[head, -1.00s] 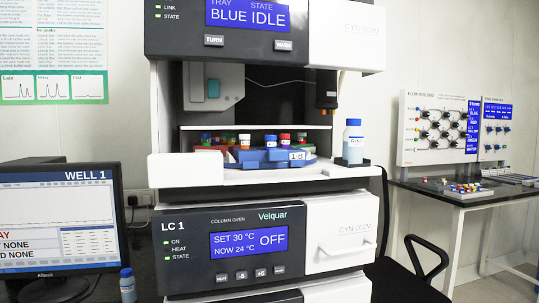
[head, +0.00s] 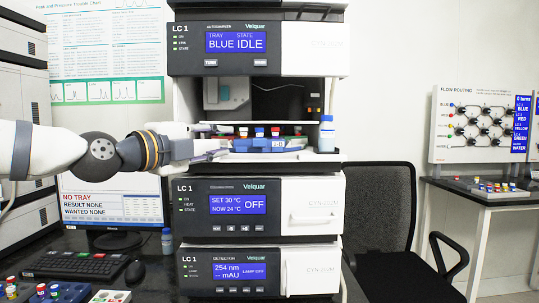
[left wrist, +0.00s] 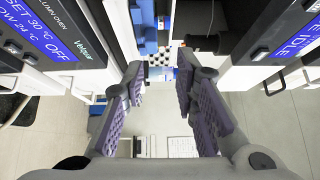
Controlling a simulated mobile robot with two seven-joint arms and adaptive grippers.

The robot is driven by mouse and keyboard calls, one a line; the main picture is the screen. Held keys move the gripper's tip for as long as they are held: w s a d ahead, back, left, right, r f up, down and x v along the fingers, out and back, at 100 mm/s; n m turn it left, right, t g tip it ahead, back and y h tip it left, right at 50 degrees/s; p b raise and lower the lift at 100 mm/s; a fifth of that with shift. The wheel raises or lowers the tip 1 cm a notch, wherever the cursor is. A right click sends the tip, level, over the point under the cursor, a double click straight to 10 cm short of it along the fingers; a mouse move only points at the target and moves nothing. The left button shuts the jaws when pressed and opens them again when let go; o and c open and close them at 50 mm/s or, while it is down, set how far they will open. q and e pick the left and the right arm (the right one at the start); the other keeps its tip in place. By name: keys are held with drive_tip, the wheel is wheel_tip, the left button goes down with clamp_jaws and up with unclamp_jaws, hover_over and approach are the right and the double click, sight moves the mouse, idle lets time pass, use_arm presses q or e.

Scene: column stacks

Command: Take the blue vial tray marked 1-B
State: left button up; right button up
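The blue vial tray (head: 268,145) sits in the open bay of the upper instrument, with several vials with coloured caps standing in it. Its marking is too small to read now. My left gripper (head: 214,155) reaches in from the left at the bay's front edge, at the tray's left end. In the left wrist view the left gripper (left wrist: 160,72) has its two purple-padded fingers apart with nothing between them. Blue parts show beyond the fingertips there; I cannot tell which of them is the tray. My right gripper is not in view.
A blue-capped bottle (head: 326,134) stands at the bay's right side. The column oven (head: 240,205) is directly below. A monitor (head: 110,205), a keyboard (head: 85,266) and a small bottle (head: 167,241) are at the left. A black chair (head: 385,205) stands at the right.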

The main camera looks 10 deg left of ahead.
sight(251, 161)
use_arm(q)
drive_tip(key=x, duration=0.3)
drive_tip(key=f+b+x, duration=0.1)
drive_tip(key=x, duration=0.7)
drive_tip(key=shift+w+f, duration=0.1)
drive_tip(key=shift+f, duration=0.25)
drive_tip(key=shift+r, duration=0.2)
clamp_jaws()
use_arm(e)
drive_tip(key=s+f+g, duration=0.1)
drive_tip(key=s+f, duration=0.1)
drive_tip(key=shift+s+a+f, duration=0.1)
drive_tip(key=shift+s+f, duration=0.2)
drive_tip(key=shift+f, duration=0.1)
